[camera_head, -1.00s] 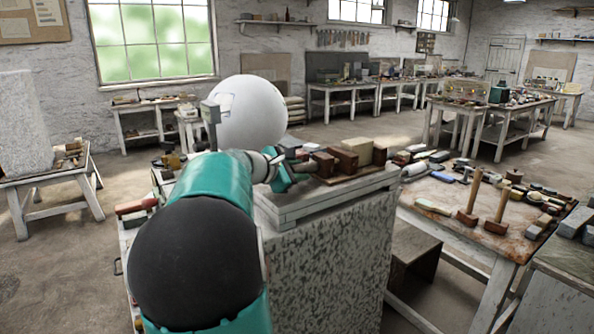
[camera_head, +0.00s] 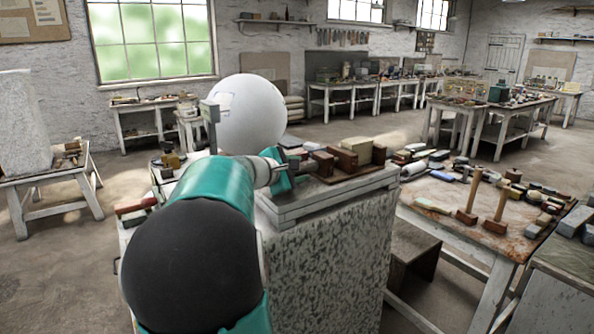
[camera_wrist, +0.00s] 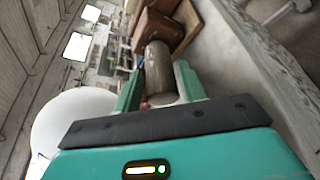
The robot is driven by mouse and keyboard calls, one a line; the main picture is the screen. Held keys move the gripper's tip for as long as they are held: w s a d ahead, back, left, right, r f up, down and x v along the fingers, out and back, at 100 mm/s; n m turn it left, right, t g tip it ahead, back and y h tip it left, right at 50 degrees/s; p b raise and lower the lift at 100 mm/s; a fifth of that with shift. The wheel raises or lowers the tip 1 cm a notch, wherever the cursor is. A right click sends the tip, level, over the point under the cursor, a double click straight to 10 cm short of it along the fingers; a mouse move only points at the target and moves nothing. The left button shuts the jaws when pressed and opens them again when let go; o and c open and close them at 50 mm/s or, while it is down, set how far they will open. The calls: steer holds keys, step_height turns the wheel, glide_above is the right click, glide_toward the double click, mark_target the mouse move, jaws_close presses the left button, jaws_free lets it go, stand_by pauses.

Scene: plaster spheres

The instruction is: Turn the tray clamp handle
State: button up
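The tray (camera_head: 340,182) lies on top of a speckled plinth and bears several brown and tan blocks. In the wrist view a grey-brown cylinder (camera_wrist: 159,72), which looks like the clamp handle, points from a reddish-brown block (camera_wrist: 155,28) towards my palm. My gripper (camera_wrist: 160,84) has its teal fingers on either side of this cylinder, very near its sides. Whether they press on it I cannot tell. In the head view my gripper (camera_head: 284,176) is at the tray's left end, and my own arm partly hides the handle there.
A large white sphere (camera_head: 247,114) stands just behind my gripper; it also shows at the left in the wrist view (camera_wrist: 70,125). The speckled plinth (camera_head: 335,250) is below the tray. A table (camera_head: 440,192) with mallets and tools stands to the right.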

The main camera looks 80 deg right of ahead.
steer(key=shift+o, duration=0.8)
steer(key=v, duration=1.3)
steer(key=shift+w+a, duration=0.15)
steer(key=shift+a, duration=0.2)
steer(key=shift+r, duration=0.15)
steer(key=shift+c, duration=0.4)
